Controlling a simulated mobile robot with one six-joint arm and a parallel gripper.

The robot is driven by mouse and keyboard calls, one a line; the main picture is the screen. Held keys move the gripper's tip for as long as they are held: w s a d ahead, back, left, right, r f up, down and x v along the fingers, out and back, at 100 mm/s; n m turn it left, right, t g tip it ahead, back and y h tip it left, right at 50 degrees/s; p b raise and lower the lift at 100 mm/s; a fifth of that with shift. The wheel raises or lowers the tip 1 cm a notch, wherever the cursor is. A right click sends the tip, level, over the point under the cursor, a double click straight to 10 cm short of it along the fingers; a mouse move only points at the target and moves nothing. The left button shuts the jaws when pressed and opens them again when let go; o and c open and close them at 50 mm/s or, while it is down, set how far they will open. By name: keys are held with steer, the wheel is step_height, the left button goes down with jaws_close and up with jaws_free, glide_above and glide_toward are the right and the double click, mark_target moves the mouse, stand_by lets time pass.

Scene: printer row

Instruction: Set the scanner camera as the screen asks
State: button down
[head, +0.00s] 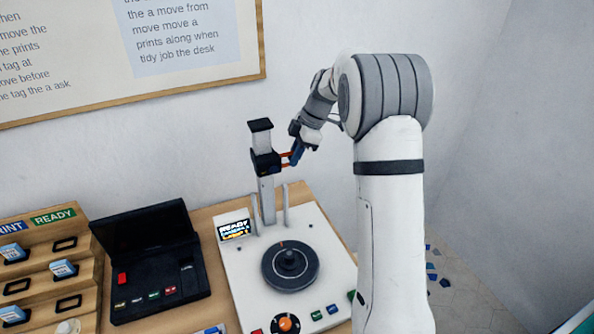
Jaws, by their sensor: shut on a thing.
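The scanner (322,250) has a white base with a dark round turntable (290,267) on top. A pale upright post (267,190) rises at its back and carries the black scanner camera (264,161), partway up. A black cap (260,126) tops the post.
Two thin pale rods (285,208) stand beside the post. An orange knob (285,324) and coloured buttons line the scanner's front. A black case (150,260) with an open lid and a wooden rack (45,270) stand to the left. The wall is close behind.

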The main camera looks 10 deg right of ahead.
steer(key=shift+w+r, duration=0.15)
steer(key=shift+r, duration=0.8)
steer(key=shift+w+r, duration=0.1)
steer(key=shift+r, duration=0.85)
steer(key=c, duration=1.5)
jaws_free()
steer(key=shift+f, duration=0.15)
steer(key=shift+s, duration=0.1)
steer(key=v, duration=0.7)
steer(key=shift+d+r+b, duration=0.15)
steer(key=shift+r+b, duration=0.15)
steer(key=shift+r, duration=0.1)
steer(key=shift+s, duration=0.15)
